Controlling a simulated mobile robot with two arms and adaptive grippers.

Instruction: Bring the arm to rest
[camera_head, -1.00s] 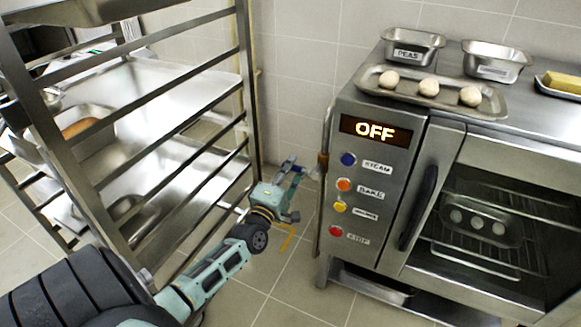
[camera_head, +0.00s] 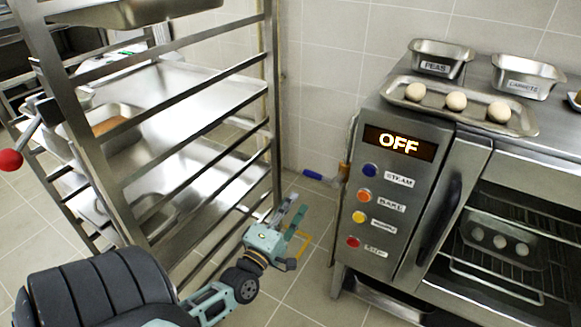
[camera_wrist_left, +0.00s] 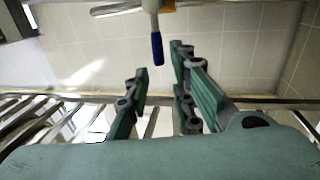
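My left arm comes in from the lower left in the head view. Its left gripper (camera_head: 290,222) is in the gap between the steel rack and the oven, low in front of the tiled wall. In the left wrist view the left gripper (camera_wrist_left: 158,90) has its green fingers apart with nothing between them. A blue-handled tool (camera_wrist_left: 156,45) hangs beyond the fingertips there; its blue end also shows beside the oven in the head view (camera_head: 313,175). My right gripper is in neither view.
The oven (camera_head: 385,215) has a display reading OFF and several buttons. A tray (camera_head: 450,108) with three dough balls and steel pans labelled PEAS (camera_head: 440,62) and CARROTS (camera_head: 528,78) stand on top. The rack (camera_head: 272,110) is at left. A red-knobbed lever (camera_head: 10,159) is at the far left.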

